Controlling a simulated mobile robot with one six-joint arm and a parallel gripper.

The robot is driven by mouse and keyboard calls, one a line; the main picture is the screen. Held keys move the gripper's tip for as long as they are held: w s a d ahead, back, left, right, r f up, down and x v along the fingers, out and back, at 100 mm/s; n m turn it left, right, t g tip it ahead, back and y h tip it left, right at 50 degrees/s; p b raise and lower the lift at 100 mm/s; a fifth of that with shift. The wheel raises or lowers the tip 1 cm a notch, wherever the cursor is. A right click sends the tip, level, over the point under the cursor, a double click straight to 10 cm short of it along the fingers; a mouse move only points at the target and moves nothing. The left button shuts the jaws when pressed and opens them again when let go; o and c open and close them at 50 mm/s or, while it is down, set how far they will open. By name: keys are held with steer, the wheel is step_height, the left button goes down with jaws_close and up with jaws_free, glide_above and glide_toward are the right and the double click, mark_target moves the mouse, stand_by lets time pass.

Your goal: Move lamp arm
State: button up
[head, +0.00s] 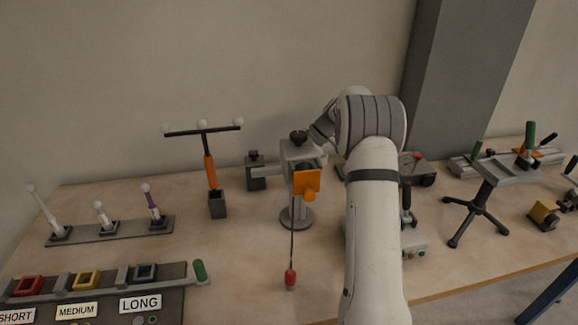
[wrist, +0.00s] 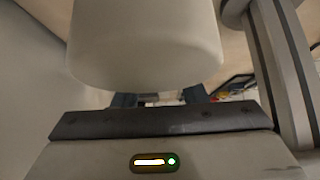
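No part is plainly marked as the lamp arm. The nearest match in the head view is a dark crossbar (head: 203,130) with white bulb-like balls, on an upright post with an orange grip (head: 210,171). The post stands in a dark block (head: 217,205) left of centre. In the head view my gripper is hidden behind my arm. In the wrist view my gripper (wrist: 159,97) shows two dark fingers set apart, with nothing seen held between them. A large pale rounded body covers the upper middle of that view, and I cannot tell what it is. My gripper is not seen touching the post.
A grey stand (head: 297,215) with an orange plate (head: 307,181) and a hanging red bob (head: 290,279) stands near centre. Racks of rods and a SHORT, MEDIUM, LONG holder (head: 140,303) lie left. Bare wood (head: 245,270) lies at front centre.

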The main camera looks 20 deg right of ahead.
steer(key=v, duration=0.7)
steer(key=shift+f, duration=0.1)
